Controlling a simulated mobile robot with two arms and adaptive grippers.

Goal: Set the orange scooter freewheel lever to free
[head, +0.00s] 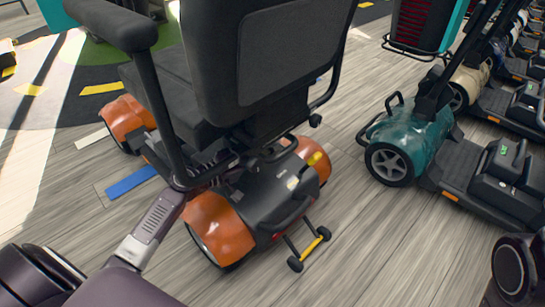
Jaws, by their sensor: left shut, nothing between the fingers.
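The orange scooter (220,222) stands in the middle of the head view, seen from behind, with orange fenders and a dark rear cover. Its black seat (290,55) rises above and hides part of the body. A small yellow part (314,158) shows by the right rear fender; I cannot tell whether it is the freewheel lever or how it is set. My left gripper (246,163) is shut and empty, reaching in from the lower left, under the seat and above the rear cover. Its fingertips are dark and partly lost against the scooter. My right gripper is not in view.
A yellow bar (311,247) with small wheels sticks out behind the orange scooter. A teal scooter (410,135) stands to the right, with more scooters in a row beyond it. The armrest (115,25) overhangs my left arm. Wooden floor between the scooters is clear.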

